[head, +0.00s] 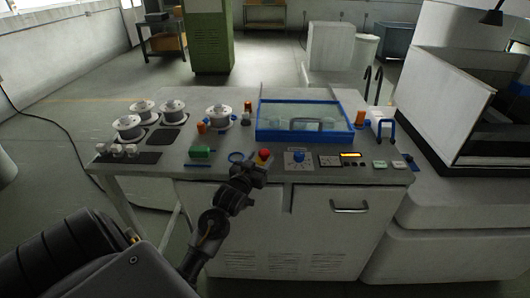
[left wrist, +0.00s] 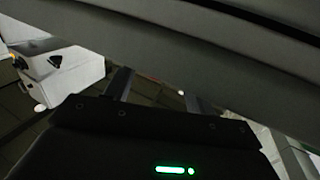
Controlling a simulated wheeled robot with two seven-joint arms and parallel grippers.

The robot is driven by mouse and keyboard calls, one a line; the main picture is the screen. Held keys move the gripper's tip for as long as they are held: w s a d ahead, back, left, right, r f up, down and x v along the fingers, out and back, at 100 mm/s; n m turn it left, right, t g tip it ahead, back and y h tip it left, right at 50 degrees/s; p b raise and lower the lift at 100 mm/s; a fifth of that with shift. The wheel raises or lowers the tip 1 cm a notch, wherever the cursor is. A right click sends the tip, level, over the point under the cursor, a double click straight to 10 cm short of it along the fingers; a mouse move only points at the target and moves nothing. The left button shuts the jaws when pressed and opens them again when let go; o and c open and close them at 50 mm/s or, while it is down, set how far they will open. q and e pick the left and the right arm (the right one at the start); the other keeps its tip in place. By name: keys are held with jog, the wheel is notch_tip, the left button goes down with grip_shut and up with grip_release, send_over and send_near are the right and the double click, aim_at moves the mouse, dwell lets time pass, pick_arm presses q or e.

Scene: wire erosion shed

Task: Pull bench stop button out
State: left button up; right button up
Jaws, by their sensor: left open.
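The bench stop button, a red knob (head: 263,154), sits at the front edge of the grey bench top (head: 225,166) in the head view. My left gripper (head: 252,170) is just in front of and below it, and partly covers its base. The gripper is open with nothing visible between its fingers. The open fingers also show in the left wrist view (left wrist: 158,95), close to a large grey surface, and the button cannot be made out there. Whether a finger touches the button cannot be told. My right gripper is not in view.
A blue-rimmed tray (head: 262,134) with a clear cover stands behind the button.

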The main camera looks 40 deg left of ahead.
aim_at(264, 151)
pick_arm(q)
jog(key=shift+x, duration=1.25)
jog(key=shift+w+a+r, duration=0.1)
jog(key=shift+w, duration=0.5)
jog(key=shift+c, duration=0.5)
grip_shut()
jog(key=shift+r+p, duration=0.7)
jog(key=shift+p, duration=0.5)
jog(key=shift+a+f, duration=0.1)
jog(key=shift+c, duration=1.3)
grip_release()
jog(key=o, duration=0.4)
jog(key=shift+c, duration=0.2)
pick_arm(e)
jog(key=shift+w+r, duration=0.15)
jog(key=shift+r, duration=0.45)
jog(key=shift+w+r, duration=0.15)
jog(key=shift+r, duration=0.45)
